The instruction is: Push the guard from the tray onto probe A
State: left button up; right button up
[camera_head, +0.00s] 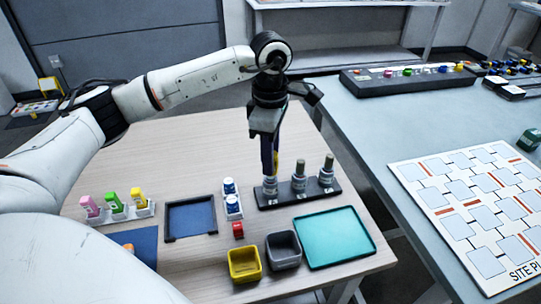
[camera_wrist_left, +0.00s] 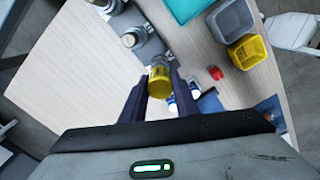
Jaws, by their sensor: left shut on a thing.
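My left gripper (camera_head: 270,168) points straight down over the leftmost probe (camera_head: 270,186) of a dark rack (camera_head: 300,193). It is shut on a yellow guard (camera_wrist_left: 158,84), which shows between the two fingers in the left wrist view (camera_wrist_left: 160,95). In the head view the fingers mostly hide the guard. It is at the top of that probe; I cannot tell how far it is seated. Two other probes (camera_head: 299,175) (camera_head: 326,170) stand upright and uncovered to the right. I cannot read which probe is A. The dark-rimmed blue tray (camera_head: 168,222) is empty. My right gripper is out of view.
A teal tray (camera_head: 335,238) is empty. Yellow (camera_head: 244,264) and grey (camera_head: 283,250) bins stand in front, near a red block (camera_head: 238,230). White-and-blue bottles (camera_head: 231,197) stand left of the rack. Pink, green and yellow items (camera_head: 115,207) stand at left. Bare wood lies behind the rack.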

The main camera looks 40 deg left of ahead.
pick_arm(q)
jog(key=shift+f+b, duration=0.9)
jog(key=shift+f, duration=0.45)
jog(key=shift+c, duration=0.4)
dwell(0.5)
jog(key=o, duration=1.2)
jog(key=shift+r+p, duration=0.5)
jog(key=shift+r, duration=0.3)
jog(key=shift+r+p, duration=2.05)
jog(key=shift+r, duration=0.85)
jog(key=shift+f, duration=0.1)
